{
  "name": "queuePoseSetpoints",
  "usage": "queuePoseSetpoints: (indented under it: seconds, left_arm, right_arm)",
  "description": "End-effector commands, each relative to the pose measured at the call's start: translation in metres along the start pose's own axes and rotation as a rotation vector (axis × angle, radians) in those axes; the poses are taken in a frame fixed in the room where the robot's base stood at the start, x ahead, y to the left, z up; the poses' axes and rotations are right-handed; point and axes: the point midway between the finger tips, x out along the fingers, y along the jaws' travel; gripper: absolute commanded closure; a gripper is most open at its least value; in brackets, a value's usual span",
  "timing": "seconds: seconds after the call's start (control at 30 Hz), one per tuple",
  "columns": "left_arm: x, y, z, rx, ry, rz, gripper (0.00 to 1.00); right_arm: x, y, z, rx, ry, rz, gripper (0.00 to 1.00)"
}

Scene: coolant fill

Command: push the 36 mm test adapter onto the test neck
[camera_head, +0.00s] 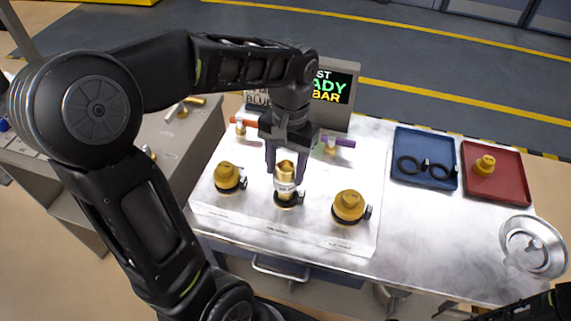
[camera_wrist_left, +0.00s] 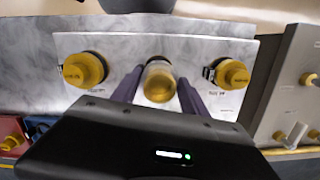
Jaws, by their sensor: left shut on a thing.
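The brass-coloured adapter (camera_head: 285,178) stands upright at the middle position of the white panel, between the fingers of my left gripper (camera_head: 285,172). My left gripper is shut on it from above. In the left wrist view the adapter (camera_wrist_left: 158,82) shows between the two purple-grey fingers of my left gripper (camera_wrist_left: 158,92). The test neck is hidden under the adapter; a dark clamp ring (camera_head: 288,201) shows around its foot. I cannot tell how far down the adapter sits. My right gripper is not clearly in view; only a dark part of my right arm shows at the lower right.
Yellow caps stand left (camera_head: 227,175) and right (camera_head: 349,205) of the adapter. Behind are a red handle (camera_head: 243,121), a purple handle (camera_head: 340,141) and a display (camera_head: 330,88). A blue tray (camera_head: 425,130) holds black clamps; a red tray (camera_head: 508,160) holds a yellow adapter. A metal lid (camera_head: 533,247) lies right.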

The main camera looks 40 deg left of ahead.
Motion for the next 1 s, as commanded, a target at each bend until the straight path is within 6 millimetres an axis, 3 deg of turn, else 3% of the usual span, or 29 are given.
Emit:
queuePoseSetpoints:
  seconds: [0.2, 1.0]
  left_arm:
    - [0.0108, -0.0001, -0.0014, 0.0, 0.0, 0.0, 0.94]
    - [0.0107, 0.0002, -0.0015, 0.0, 0.001, 0.0, 0.94]
  right_arm:
    - [0.0074, 0.0017, -0.0008, -0.002, 0.003, -0.003, 0.64]
    - [0.0064, 0.0012, -0.0008, -0.002, 0.003, -0.003, 0.64]
